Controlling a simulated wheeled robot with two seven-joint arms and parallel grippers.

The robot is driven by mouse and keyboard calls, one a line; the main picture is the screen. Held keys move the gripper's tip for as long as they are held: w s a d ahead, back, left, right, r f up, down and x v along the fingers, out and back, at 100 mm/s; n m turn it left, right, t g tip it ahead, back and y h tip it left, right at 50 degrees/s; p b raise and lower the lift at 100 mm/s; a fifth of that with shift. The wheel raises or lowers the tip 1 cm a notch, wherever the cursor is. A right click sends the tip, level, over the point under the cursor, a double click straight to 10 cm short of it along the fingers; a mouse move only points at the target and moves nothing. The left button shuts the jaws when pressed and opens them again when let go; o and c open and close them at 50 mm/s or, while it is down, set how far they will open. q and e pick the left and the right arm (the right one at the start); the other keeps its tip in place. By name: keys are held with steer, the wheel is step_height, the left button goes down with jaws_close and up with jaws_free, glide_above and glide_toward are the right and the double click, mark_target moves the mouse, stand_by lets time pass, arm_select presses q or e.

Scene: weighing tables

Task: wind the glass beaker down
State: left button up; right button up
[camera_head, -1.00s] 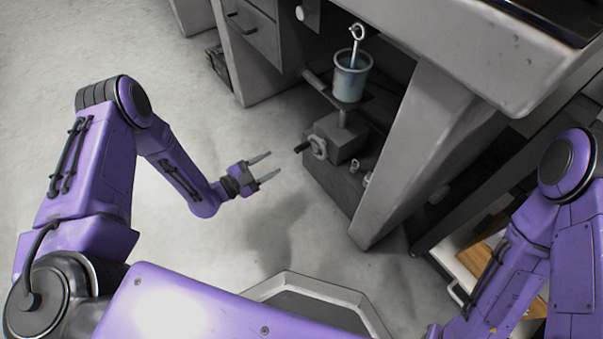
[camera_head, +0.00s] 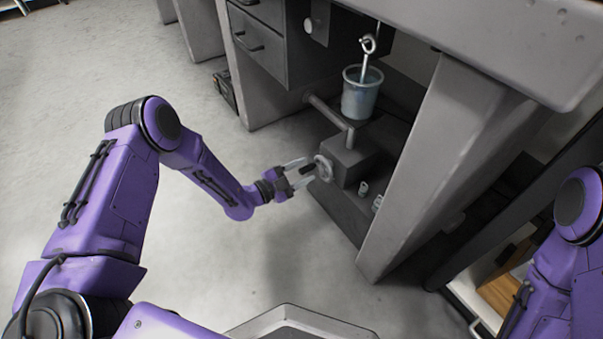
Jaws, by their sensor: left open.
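The glass beaker (camera_head: 360,98), bluish and see-through, stands upright on a support in the knee space under the table. A rod with a ring at its top (camera_head: 368,46) hangs down into it. Below is a grey gear box (camera_head: 348,158) with a post and a round handwheel (camera_head: 325,168) on its left face. The wheel's dark crank handle (camera_head: 307,171) sticks out to the left. My left gripper (camera_head: 306,171) is open, its fingers on either side of the handle in this view. I cannot tell whether they touch it. My right gripper is out of view.
The table's thick leg (camera_head: 425,165) stands to the right of the mechanism and the tabletop (camera_head: 500,45) overhangs it. A drawer unit (camera_head: 255,45) stands to the left. Small metal weights (camera_head: 364,187) sit on the dark base (camera_head: 340,206). Open floor lies at left.

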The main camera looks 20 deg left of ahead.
arm_select(q)
steer(key=shift+c, duration=0.4)
jaws_close()
steer(key=shift+f, duration=0.1)
steer(key=s+d+n+p, duration=0.2)
steer(key=n, duration=1.1)
steer(key=s+d+n+p, duration=0.2)
steer(key=d+n+p, duration=0.1)
steer(key=n, duration=0.9)
steer(key=shift+s+f+n, duration=0.15)
steer(key=shift+f+n, duration=0.15)
steer(key=shift+n, duration=0.1)
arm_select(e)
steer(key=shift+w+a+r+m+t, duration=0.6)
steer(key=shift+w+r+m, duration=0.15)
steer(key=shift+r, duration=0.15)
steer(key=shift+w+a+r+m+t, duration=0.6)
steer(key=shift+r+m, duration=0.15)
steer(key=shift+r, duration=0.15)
arm_select(q)
steer(key=shift+d, duration=0.15)
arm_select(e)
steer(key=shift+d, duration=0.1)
